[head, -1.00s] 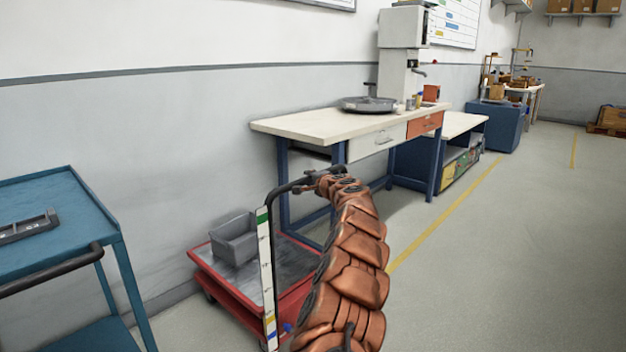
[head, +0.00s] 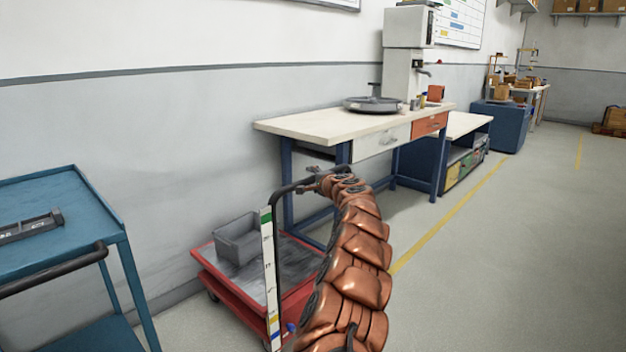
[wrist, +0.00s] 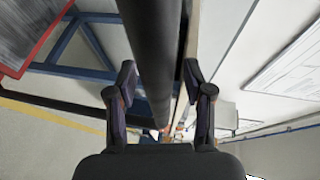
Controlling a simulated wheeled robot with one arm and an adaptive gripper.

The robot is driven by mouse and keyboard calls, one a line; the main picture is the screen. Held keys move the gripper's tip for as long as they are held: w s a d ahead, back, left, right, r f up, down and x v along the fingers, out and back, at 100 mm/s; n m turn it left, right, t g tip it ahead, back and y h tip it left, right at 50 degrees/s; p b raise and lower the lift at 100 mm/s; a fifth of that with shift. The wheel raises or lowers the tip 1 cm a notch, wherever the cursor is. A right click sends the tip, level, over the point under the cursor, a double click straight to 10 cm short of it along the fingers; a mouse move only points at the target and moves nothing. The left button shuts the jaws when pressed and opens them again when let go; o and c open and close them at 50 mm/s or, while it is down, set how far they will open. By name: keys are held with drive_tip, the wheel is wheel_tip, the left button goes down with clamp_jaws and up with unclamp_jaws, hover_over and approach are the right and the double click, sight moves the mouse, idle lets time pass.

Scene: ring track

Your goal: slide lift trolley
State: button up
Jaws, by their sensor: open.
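The lift trolley is a low red cart with a grey deck (head: 290,262) and a black push handle (head: 276,215), in the lower middle of the head view. A white scale strip (head: 268,270) with coloured marks stands upright at the handle. My gripper (head: 315,182) is at the top bar of the handle. In the wrist view the black bar (wrist: 153,50) runs lengthwise between the two fingers of my gripper (wrist: 158,88). The fingers are open, with a gap on each side of the bar.
A grey bin (head: 238,240) sits on the trolley deck. A white-topped workbench (head: 330,124) with blue legs stands just behind the handle. A blue cart (head: 90,205) stands at the left. Clear floor (head: 500,270) lies to the right, past a yellow line.

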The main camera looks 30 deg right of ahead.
drive_tip(key=shift+s, duration=0.1)
drive_tip(key=v, duration=1.1)
drive_tip(key=shift+s+r, duration=0.15)
drive_tip(key=shift+s, duration=0.2)
idle(0.5)
drive_tip(key=shift+a, duration=0.1)
idle(0.4)
